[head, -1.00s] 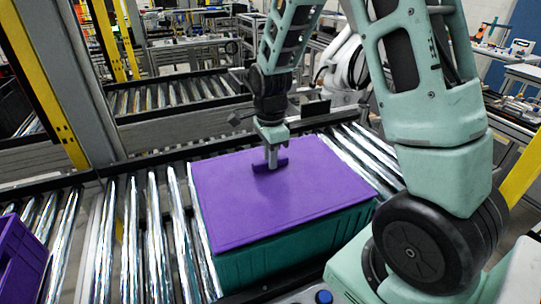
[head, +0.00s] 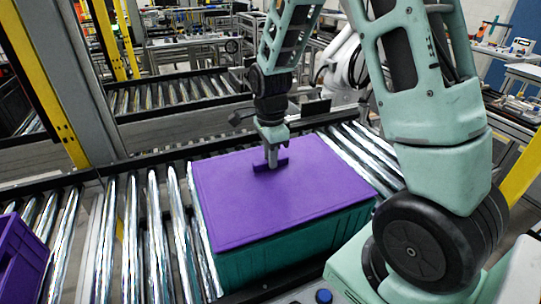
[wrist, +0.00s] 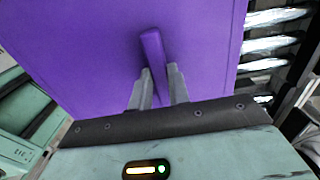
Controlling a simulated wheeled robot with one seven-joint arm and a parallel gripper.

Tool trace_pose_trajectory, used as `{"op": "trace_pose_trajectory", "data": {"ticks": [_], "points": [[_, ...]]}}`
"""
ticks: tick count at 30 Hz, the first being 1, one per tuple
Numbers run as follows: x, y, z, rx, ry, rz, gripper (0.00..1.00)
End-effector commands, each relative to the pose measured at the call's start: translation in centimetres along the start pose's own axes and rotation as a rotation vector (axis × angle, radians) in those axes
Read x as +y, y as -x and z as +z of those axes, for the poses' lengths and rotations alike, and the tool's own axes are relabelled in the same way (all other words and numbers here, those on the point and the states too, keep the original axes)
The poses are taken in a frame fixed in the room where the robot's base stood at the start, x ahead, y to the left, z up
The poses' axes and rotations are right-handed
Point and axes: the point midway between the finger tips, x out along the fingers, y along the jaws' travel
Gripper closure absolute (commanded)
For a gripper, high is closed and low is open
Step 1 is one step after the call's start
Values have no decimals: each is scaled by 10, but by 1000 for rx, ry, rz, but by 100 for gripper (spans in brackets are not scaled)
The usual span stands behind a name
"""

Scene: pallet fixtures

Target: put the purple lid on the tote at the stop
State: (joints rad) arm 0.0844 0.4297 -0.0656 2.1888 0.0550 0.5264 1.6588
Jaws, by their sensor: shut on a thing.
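The purple lid (head: 300,205) lies flat over the top of the teal tote (head: 290,250), covering its opening. The tote sits on the roller conveyor, with its front side showing below the lid's edge. My gripper (head: 271,165) points down and is shut on the lid's raised handle. In the wrist view the fingers (wrist: 160,85) stand on either side of the purple handle (wrist: 152,52), and the lid fills most of the picture. The fit along the lid's far edges is hidden, and I cannot tell any stop from these frames.
A second purple tote (head: 18,258) stands at the left edge of the picture. Bare rollers (head: 155,235) lie between it and the teal tote. A grey and yellow post (head: 60,90) rises at the back left. Another conveyor (head: 180,95) runs behind.

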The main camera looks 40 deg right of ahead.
Motion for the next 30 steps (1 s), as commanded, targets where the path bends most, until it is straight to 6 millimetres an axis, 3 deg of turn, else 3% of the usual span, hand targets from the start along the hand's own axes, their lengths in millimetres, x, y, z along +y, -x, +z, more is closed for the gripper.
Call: {"op": "trace_pose_trajectory", "data": {"ticks": [30], "points": [[0, -14, 0, 0, -1, 0, 100]]}}
